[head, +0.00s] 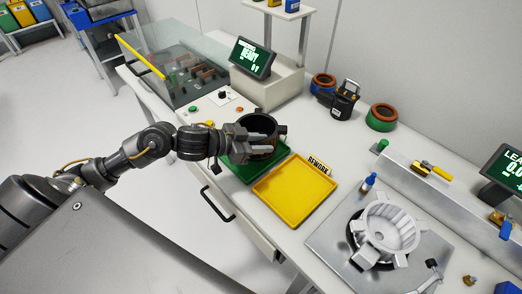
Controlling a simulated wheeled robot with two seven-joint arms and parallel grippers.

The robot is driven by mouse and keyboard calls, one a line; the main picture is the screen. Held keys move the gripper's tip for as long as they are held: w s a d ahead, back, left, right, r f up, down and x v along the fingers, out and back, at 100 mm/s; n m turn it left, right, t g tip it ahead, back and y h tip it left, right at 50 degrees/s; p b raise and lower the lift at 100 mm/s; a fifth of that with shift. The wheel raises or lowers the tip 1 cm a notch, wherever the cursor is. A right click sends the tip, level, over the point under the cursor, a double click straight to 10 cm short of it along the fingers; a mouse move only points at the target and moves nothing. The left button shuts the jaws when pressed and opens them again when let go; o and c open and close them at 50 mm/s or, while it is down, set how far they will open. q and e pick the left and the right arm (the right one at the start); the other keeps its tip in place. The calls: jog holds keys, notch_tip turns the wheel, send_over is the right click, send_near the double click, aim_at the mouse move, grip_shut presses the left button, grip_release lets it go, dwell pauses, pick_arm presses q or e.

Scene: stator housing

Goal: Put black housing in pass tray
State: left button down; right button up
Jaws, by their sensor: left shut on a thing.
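The black housing (257,123) is an open dark ring with small lugs. My left gripper (264,143) reaches in from the left and is shut on it, with the fingers across its near side. The housing is over the back part of the green tray (247,176); I cannot tell whether it touches the tray floor. No label shows on the green tray. The tray's back left part is hidden by my arm and the housing. My right gripper is not in view.
A yellow tray (298,194) labelled REWORK stands right beside the green one. A white finned housing (388,229) sits on a metal plate at the right. Copper-coloured rings (382,116) and a black device (345,100) stand behind. A tester screen (254,58) is at the back left.

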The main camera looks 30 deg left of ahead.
aim_at(261, 158)
pick_arm(q)
jog(key=shift+w+a+f, duration=0.1)
jog(key=shift+w+f, duration=0.1)
notch_tip(261, 158, down, 3)
jog(key=shift+r, duration=0.15)
jog(key=c, duration=1.3)
grip_release()
jog(key=shift+s+f, duration=0.1)
jog(key=shift+f, duration=0.25)
jog(key=shift+c, duration=0.2)
jog(key=shift+o, duration=1.4)
jog(key=shift+r, duration=0.1)
